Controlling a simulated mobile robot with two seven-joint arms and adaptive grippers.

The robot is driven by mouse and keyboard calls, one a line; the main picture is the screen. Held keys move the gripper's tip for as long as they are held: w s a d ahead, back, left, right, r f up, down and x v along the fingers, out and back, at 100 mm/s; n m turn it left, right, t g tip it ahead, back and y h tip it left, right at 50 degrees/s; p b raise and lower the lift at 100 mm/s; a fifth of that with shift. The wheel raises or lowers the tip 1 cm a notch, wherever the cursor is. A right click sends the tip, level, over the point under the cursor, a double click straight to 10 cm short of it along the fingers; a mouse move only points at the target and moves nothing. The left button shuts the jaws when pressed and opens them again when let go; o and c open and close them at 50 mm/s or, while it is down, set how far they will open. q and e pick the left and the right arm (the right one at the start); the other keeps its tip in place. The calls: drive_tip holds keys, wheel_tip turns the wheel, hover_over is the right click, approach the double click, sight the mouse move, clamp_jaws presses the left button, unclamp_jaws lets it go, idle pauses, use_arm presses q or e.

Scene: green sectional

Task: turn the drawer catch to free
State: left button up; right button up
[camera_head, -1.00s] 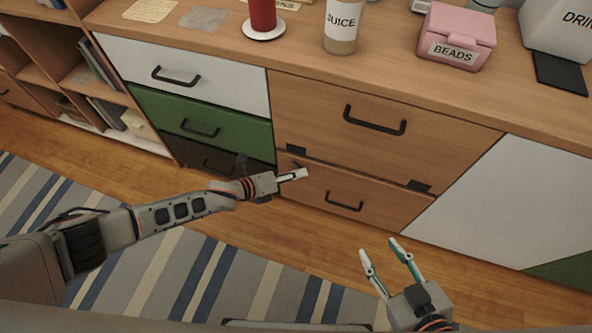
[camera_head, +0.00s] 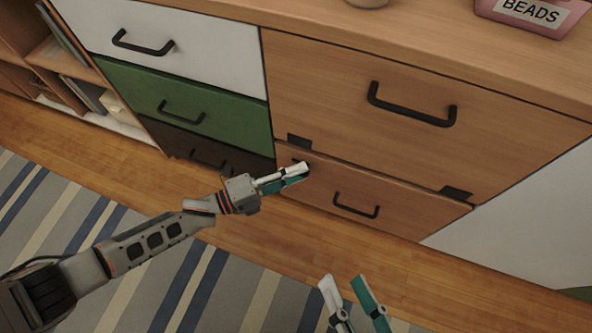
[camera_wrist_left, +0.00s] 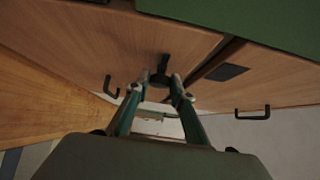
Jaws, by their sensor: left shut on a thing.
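The drawer catch is a small black piece on the brown wooden front; it shows between my fingertips in the left wrist view (camera_wrist_left: 160,72). In the head view it is mostly hidden behind my left gripper (camera_head: 296,174). That gripper is shut on the catch, at the upper left of the lower wooden drawer (camera_head: 410,205). The drawer's black handle (camera_head: 356,206) is to the right of the gripper. The drawer front sits flush below the larger wooden front (camera_head: 340,90). My right gripper (camera_head: 350,298) is open and empty, low in the head view over the floor.
Two black plates, left (camera_head: 299,141) and right (camera_head: 456,193), sit along the seam between the wooden fronts. White (camera_head: 200,65) and green (camera_head: 230,120) drawers are to the left. A pink beads box (camera_head: 535,14) stands on top. The floor in front is clear.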

use_arm(q)
drive_tip(key=shift+o, duration=0.2)
drive_tip(key=shift+s+f, duration=0.1)
drive_tip(key=shift+c, duration=0.2)
drive_tip(key=o, duration=1.1)
drive_tip(key=v, duration=1.2)
drive_tip(key=shift+d, duration=0.1)
